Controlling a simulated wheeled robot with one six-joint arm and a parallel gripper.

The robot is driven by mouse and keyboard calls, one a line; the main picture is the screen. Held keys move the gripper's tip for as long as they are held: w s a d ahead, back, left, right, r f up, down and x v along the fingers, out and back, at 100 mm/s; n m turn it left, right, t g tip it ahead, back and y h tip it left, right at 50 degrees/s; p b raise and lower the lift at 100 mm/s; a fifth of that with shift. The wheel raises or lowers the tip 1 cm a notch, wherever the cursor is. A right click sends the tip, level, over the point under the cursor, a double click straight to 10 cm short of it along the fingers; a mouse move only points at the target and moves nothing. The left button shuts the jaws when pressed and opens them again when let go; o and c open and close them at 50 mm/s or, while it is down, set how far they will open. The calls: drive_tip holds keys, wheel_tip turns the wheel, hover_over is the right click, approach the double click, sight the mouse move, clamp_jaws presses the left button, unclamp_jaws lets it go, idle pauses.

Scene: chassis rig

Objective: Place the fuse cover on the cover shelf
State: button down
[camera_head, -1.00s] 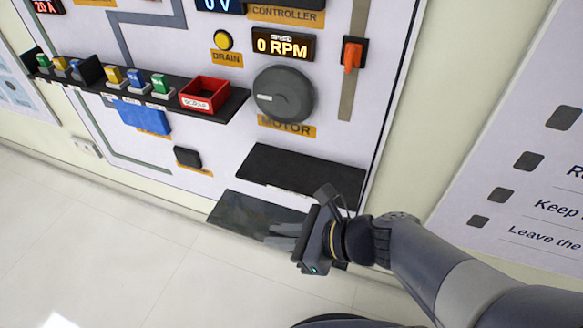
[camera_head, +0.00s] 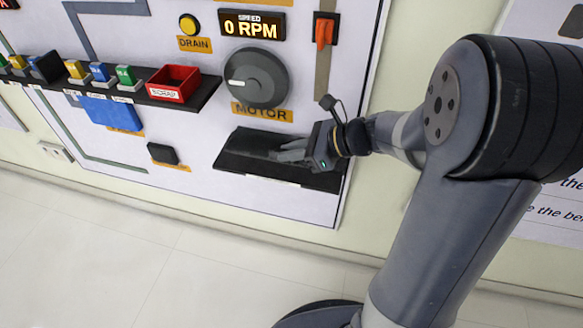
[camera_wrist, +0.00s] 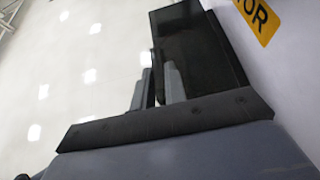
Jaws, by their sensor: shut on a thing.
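The fuse cover (camera_head: 250,141) is a dark, thin, see-through-looking panel. My gripper (camera_head: 285,151) is shut on its right part and holds it over the black cover shelf (camera_head: 236,167), below the motor knob. Dark on dark, the cover's outline is hard to part from the shelf, and I cannot tell whether they touch. In the wrist view a dark panel (camera_wrist: 192,50) stands beyond the grey fingers (camera_wrist: 158,82); the cover and shelf overlap there.
The motor knob (camera_head: 256,78) and its orange label are just above the shelf. A red scrap bin (camera_head: 174,83) stands on another ledge to the left. An orange-handled lever (camera_head: 324,31) is above right. Bare floor (camera_head: 150,250) lies below.

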sight(292, 178)
wheel_tip(292, 178, down, 5)
drive_tip(key=shift+f+b, duration=0.15)
drive_tip(key=shift+b, duration=0.9)
drive_tip(key=shift+w+f, duration=0.2)
drive_tip(key=shift+r, duration=0.1)
drive_tip(key=c, duration=1.5)
unclamp_jaws()
drive_tip(key=shift+o, duration=0.2)
